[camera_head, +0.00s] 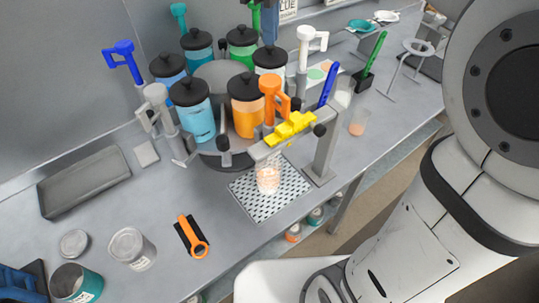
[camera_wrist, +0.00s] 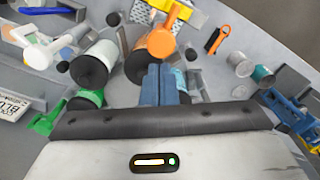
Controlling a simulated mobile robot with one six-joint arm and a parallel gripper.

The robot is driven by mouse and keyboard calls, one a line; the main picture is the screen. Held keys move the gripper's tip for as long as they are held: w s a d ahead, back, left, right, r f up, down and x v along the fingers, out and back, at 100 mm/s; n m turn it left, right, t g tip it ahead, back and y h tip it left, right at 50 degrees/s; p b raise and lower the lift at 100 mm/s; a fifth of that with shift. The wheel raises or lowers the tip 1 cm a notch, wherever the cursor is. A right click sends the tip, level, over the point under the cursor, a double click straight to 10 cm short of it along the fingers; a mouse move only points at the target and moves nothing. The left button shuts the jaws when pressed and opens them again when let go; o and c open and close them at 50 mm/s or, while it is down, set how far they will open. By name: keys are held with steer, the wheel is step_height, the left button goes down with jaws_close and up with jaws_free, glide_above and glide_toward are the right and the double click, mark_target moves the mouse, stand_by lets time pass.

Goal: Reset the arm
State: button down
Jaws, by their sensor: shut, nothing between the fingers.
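My gripper (camera_wrist: 162,72) shows in the wrist view with its two blue-grey fingers together and nothing between them. It points over the drum agitator station, near an orange canister (camera_wrist: 142,62) with a black lid. The station (camera_head: 215,75) stands mid-left on the bench in the head view. It carries several black-lidded canisters, in blue, teal, green and orange, around a grey hub. In the head view my white arm (camera_head: 400,250) fills the right side.
A glass (camera_head: 268,178) stands on a perforated plate (camera_head: 245,190) under a yellow dispenser part (camera_head: 291,128). An orange-handled tool (camera_head: 191,236), tins (camera_head: 132,247) and a dark tray (camera_head: 84,181) lie on the bench. A grey wall (camera_head: 60,90) rises behind.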

steer(key=shift+f, duration=0.1)
stand_by(0.3)
steer(key=s+d+f+m+t+b, duration=0.1)
steer(key=s+d+f+m, duration=0.3)
steer(key=f, duration=0.4)
steer(key=s+d+f+m+t+b, duration=0.1)
steer(key=s+d+f+m+b, duration=0.3)
steer(key=f, duration=0.5)
steer(key=s+d+f+m+t+b, duration=0.1)
steer(key=s+d+f+m+b, duration=0.2)
steer(key=f, duration=0.6)
steer(key=shift+s+d+m, duration=0.85)
steer(key=shift+s+m, duration=0.05)
steer(key=shift+s, duration=0.1)
